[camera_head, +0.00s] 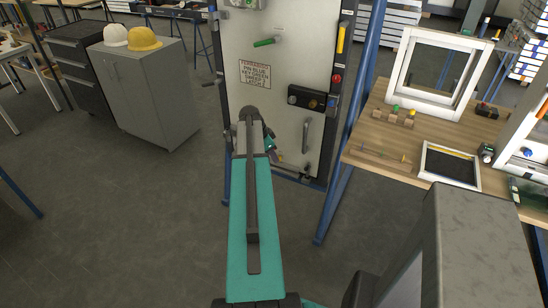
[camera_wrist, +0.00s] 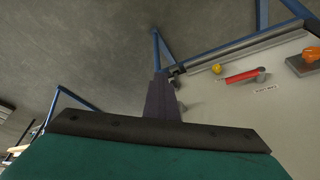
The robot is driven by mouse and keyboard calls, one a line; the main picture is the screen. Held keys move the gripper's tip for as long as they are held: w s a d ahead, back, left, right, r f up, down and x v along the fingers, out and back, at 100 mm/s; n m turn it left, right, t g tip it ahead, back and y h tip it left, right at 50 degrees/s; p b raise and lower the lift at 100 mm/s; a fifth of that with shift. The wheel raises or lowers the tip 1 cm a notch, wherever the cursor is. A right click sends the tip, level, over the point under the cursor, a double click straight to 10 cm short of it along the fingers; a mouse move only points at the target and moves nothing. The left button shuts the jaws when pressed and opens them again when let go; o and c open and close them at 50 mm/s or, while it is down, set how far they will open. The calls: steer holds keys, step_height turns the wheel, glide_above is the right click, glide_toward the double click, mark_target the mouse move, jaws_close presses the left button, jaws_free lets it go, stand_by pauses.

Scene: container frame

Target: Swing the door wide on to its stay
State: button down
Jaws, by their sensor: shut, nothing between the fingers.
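The door (camera_head: 285,70) is a pale grey panel in a blue frame, upright ahead of me in the head view. It carries a green lever (camera_head: 266,42), a printed sign (camera_head: 255,74), a black latch box (camera_head: 312,98) and a grey pull handle (camera_head: 306,136). I cannot tell whether it is ajar, and I cannot pick out the stay. In the wrist view, a red handle (camera_wrist: 243,76) and a yellow knob (camera_wrist: 217,69) show on the pale panel. My gripper (camera_wrist: 160,80) is shut and empty, apart from the red handle. In the head view my arm mostly hides it.
A wooden bench (camera_head: 378,129) with a white window frame (camera_head: 440,72) stands right of the door. Blue frame legs (camera_head: 335,195) stand on the floor near it. A grey cabinet (camera_head: 150,92) with hard hats is at the left. The floor (camera_head: 110,220) left of my arm is clear.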

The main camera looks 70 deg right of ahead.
stand_by(0.6)
steer(key=c, duration=1.6)
jaws_free()
steer(key=shift+c, duration=0.2)
steer(key=shift+r, duration=0.1)
steer(key=b+v, duration=0.3)
steer(key=v, duration=1)
steer(key=shift+r, duration=0.35)
